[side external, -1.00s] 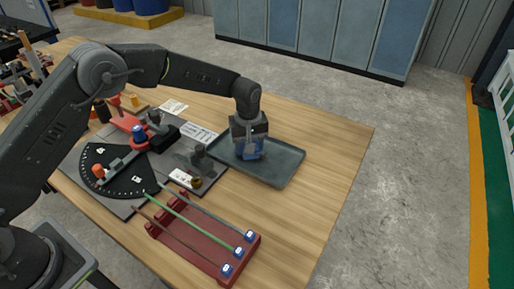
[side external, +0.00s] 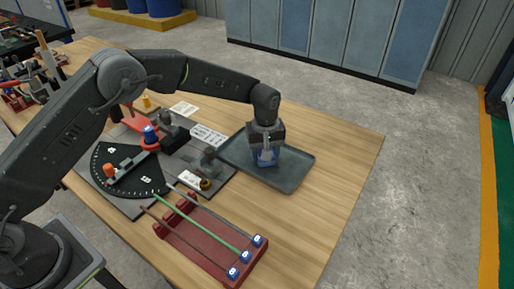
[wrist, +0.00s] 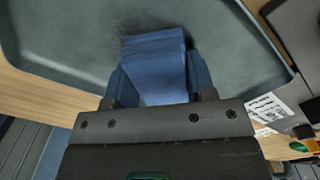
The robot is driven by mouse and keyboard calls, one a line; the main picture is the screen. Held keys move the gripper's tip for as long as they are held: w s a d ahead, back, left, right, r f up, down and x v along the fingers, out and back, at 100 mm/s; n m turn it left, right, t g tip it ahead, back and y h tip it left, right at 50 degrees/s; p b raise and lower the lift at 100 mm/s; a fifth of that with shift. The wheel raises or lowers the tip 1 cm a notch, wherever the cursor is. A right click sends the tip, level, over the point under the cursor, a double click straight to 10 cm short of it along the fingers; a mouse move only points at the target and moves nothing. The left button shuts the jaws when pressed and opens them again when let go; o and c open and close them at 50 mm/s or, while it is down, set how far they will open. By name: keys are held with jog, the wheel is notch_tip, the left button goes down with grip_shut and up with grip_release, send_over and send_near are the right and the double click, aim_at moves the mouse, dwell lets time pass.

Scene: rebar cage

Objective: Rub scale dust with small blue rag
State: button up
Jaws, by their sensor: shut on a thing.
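My gripper (side external: 267,158) points down over the dark grey tray (side external: 298,178) and is shut on the small blue rag (side external: 266,159). In the wrist view the folded blue rag (wrist: 158,62) sits between the two fingers and lies against or just above the tray floor; I cannot tell which. A dark smudge that looks like scale dust (wrist: 140,25) shows on the tray floor just beyond the rag's far edge. Part of the floor under the rag and gripper is hidden.
Left of the tray is a bending plate with a black dial (side external: 122,172) and an orange-red lever. A red rack (side external: 205,240) with several rods, one green, stands in front. Paper labels (side external: 208,136) lie nearby. Bare wooden table (side external: 345,165) is free to the right.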

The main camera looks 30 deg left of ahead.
aim_at(282, 168)
jog(key=shift+d, duration=2.8)
jog(key=shift+s+d, duration=0.1)
jog(key=shift+d, duration=0.1)
jog(key=shift+s+a, duration=0.25)
jog(key=shift+a, duration=5.35)
jog(key=shift+d, duration=5.6)
notch_tip(282, 168, up, 8)
jog(key=shift+a, duration=0.1)
